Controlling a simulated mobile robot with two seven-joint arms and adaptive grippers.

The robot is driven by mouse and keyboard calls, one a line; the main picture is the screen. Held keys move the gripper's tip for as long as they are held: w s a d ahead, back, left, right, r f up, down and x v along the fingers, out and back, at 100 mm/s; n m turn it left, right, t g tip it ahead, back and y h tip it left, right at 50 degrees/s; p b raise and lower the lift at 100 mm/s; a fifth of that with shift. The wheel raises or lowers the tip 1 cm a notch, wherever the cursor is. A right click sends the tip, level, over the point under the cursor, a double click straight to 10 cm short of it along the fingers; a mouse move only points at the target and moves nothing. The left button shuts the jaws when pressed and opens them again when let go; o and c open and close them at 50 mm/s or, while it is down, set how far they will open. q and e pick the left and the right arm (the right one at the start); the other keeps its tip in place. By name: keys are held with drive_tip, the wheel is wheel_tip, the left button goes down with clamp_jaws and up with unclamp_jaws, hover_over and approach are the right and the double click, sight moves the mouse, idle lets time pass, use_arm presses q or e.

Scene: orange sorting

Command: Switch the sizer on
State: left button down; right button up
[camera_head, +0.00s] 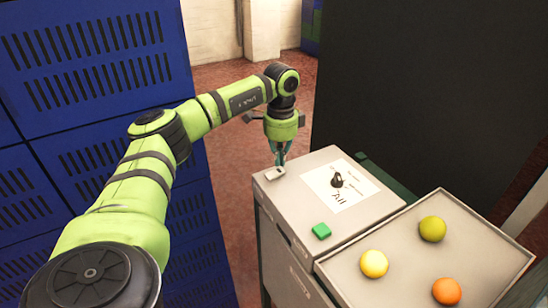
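The grey machine cabinet (285,205), which looks like the sizer, stands right of centre. On its top are a white label plate with a black knob (337,181), a green button (321,231) near the front edge, and a small pale switch-like piece (268,180) at the left corner. My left gripper (281,160) points down just behind this pale piece, its fingertips close together with nothing visible between them. I cannot tell whether it touches the cabinet. My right gripper is not in view.
A grey tray (470,262) to the right of the cabinet holds a yellow fruit (374,264), a green fruit (432,229) and an orange (446,291). Blue slatted crates (95,60) are stacked at left. A dark panel (420,80) stands behind. Reddish floor shows between.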

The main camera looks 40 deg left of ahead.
sight(279, 171)
use_arm(q)
drive_tip(key=shift+f+b, duration=0.65)
drive_tip(key=shift+f, duration=0.65)
idle(0.8)
drive_tip(key=shift+s+r, duration=0.1)
drive_tip(key=shift+r+p, duration=0.9)
drive_tip(key=shift+p, duration=0.1)
wheel_tip(279, 171, up, 5)
drive_tip(key=p, duration=0.4)
